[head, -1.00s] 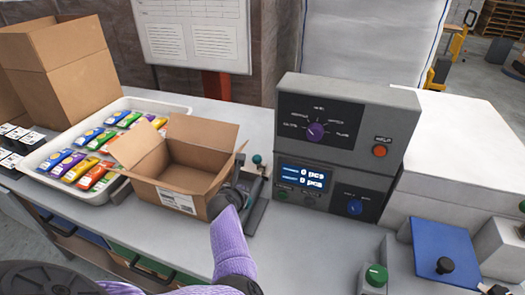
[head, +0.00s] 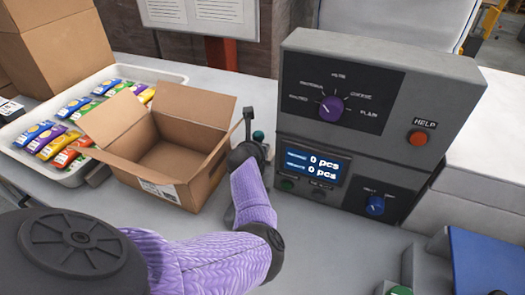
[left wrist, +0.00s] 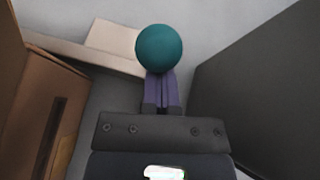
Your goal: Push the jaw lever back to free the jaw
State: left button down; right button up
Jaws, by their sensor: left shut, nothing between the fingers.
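The jaw lever's round teal knob (head: 258,136) shows just past my left wrist, between the open carton and the grey control unit. In the left wrist view the knob (left wrist: 159,49) is straight ahead, at the tips of the purple fingers. My left gripper (left wrist: 161,74) is shut and empty, its fingertips against or very close to the knob; I cannot tell if they touch. In the head view my arm hides the fingers, the lever's lower part and most of the jaw. My right gripper is not in view.
An open carton (head: 140,153) stands close left of my left wrist. The grey control unit (head: 375,80), with dials and a screen reading 0 pcs, stands close right. A white tray (head: 165,73) of colourful packets is farther left. A blue plate (head: 490,262) lies front right.

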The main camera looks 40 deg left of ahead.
pick_arm(q)
jog(key=shift+w+a+r, duration=0.3)
jog(key=shift+w, duration=0.2)
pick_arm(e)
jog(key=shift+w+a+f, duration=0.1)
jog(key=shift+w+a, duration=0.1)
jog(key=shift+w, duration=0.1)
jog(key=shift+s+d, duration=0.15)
